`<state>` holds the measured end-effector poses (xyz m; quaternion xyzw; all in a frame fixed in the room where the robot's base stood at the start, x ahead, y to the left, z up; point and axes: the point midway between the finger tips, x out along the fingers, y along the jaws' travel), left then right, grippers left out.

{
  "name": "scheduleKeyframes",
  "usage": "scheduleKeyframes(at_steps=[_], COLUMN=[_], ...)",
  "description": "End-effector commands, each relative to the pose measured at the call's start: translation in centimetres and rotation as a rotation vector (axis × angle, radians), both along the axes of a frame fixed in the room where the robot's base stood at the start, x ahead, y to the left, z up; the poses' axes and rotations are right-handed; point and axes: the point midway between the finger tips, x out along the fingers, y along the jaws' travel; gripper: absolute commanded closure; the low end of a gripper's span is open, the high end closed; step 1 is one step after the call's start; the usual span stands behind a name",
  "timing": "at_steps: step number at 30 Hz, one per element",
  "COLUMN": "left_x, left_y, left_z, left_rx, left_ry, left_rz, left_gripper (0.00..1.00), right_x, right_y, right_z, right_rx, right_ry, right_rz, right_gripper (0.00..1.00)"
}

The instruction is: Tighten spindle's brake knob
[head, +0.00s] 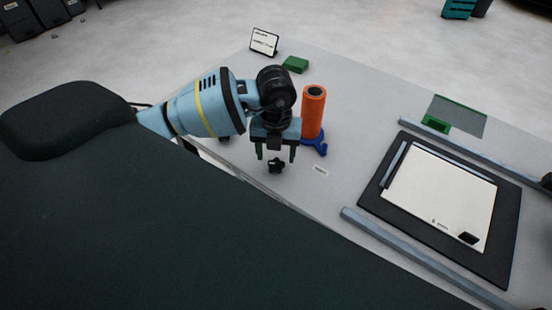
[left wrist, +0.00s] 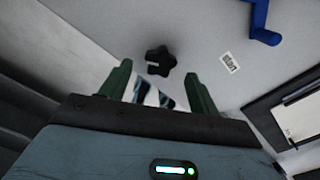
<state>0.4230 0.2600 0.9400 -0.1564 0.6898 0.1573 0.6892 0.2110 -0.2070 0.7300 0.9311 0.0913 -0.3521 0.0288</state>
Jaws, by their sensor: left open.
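The brake knob (head: 276,166) is a small black star-shaped knob near the table's left edge, just beyond my left gripper's fingertips in the head view. It also shows in the left wrist view (left wrist: 160,60), a little ahead of the gap between the fingers. My left gripper (head: 275,155) has green fingers, spread open with nothing between them; they also show in the left wrist view (left wrist: 165,85). The spindle carries an upright orange roll (head: 313,112) with a blue foot and crank-like arm (head: 318,146), right behind my gripper. My right gripper is not in view.
A white label (head: 321,170) lies by the knob. A black mat with a white panel (head: 440,195) lies to the right, between two grey rails (head: 420,258). A green block (head: 295,64) and a small sign (head: 264,41) stand at the far edge. The grey table (head: 350,100) is clear between.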

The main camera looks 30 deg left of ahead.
Motion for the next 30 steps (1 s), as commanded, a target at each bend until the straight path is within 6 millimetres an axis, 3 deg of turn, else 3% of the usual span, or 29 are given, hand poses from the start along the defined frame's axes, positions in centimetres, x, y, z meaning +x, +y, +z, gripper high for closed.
scheduleKeyframes(at_steps=[6,17,27,30], left_x=[0.0,0.0,0.0,0.0], left_y=[0.0,-0.1,-0.1,0.0], left_z=[-2.4,-3.0,-3.0,-3.0], left_rx=[0.0,-0.002,-0.001,-0.001], left_ry=[-0.001,-0.001,-0.002,-0.002], left_rz=[-0.001,-0.002,-0.002,-0.003], left_gripper=[0.38,0.38,0.8,0.83], right_x=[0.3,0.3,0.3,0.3], right_y=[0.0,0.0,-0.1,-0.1], right_z=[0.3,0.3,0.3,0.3], right_rx=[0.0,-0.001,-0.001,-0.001], right_ry=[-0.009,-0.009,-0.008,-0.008], right_rz=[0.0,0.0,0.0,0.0], right_gripper=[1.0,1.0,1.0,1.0])
